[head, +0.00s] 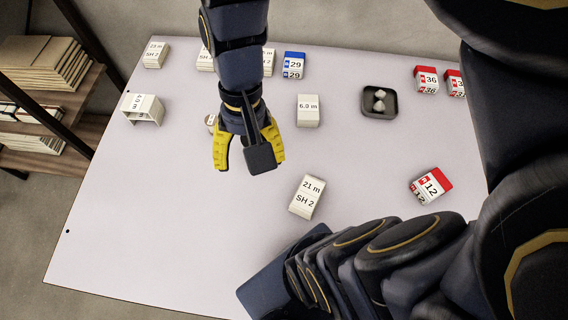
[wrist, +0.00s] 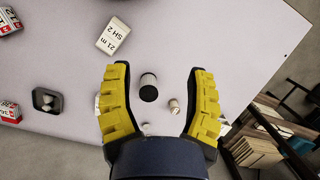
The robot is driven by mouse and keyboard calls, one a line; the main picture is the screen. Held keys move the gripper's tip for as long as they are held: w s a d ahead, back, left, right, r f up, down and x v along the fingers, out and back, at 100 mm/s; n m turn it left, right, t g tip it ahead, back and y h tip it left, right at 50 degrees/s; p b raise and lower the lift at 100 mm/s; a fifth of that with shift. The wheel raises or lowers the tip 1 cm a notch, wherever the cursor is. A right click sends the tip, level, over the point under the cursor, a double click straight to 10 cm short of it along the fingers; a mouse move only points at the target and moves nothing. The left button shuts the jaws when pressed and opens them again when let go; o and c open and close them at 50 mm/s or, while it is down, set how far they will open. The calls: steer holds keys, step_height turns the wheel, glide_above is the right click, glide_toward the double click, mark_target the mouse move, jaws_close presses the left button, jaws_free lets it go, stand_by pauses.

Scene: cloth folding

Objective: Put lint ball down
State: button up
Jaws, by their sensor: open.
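The tray also shows at the left of the wrist view (wrist: 37,105). My gripper (head: 249,163) is left of the tray, with its yellow fingers spread wide and pointing down. In the wrist view the gap between the fingertips (wrist: 160,68) shows nothing held. A dark cylinder (wrist: 148,92) and a small pale piece (wrist: 174,106) appear in that gap, apart from both fingers; their height is unclear.
The white table (head: 150,220) carries a "21 m SH 2" block (head: 307,196), a "6.0 m" block (head: 308,110), a red "12" block (head: 430,186), a blue "29" block (head: 293,65) and an open pale box (head: 143,108). A shelf (head: 50,90) stands beyond the left edge. The front left is clear.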

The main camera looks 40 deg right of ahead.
steer(key=s+n, duration=0.1)
steer(key=n, duration=0.1)
steer(key=s+r+n+h, duration=0.1)
steer(key=s+n, duration=0.1)
steer(key=s+r+n+h, duration=0.1)
steer(key=s, duration=0.1)
steer(key=shift+s+a+r+n, duration=0.2)
steer(key=shift+n, duration=0.2)
